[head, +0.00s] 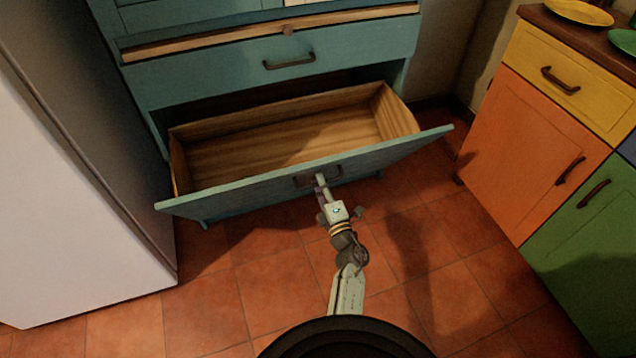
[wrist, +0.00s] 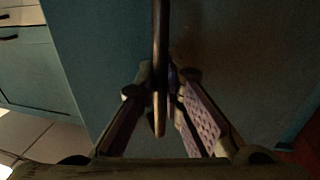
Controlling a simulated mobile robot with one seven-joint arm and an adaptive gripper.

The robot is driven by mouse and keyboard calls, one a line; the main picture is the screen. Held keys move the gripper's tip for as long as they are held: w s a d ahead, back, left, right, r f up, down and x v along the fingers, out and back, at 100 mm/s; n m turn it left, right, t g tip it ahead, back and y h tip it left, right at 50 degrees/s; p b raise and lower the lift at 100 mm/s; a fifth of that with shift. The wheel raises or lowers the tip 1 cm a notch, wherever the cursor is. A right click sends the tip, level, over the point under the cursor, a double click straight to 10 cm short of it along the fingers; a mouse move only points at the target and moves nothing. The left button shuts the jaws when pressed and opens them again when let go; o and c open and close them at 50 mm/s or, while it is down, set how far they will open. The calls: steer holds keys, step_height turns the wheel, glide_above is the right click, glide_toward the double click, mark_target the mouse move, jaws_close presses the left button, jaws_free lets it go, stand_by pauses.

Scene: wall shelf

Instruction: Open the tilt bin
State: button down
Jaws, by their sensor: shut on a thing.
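The tilt bin (head: 270,172) is the lowest unit of a teal cabinet. Its teal front panel stands out from the cabinet, and the empty wooden inside shows. My gripper (head: 320,183) is at the middle of the front panel, shut on the dark bar handle. In the wrist view the handle (wrist: 160,70) runs upright between the two fingers of my gripper (wrist: 163,105), with the teal panel close behind it. The fingers partly hide the handle in the head view.
A closed teal drawer (head: 230,72) with its own handle sits above the bin. A white fridge (head: 80,200) stands close on the left. Orange (head: 530,150) and green (head: 590,230) cabinets stand on the right. Tiled floor (head: 240,290) is clear in front.

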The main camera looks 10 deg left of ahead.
steer(key=shift+f, duration=0.1)
stand_by(0.3)
steer(key=c, duration=1.7)
jaws_free()
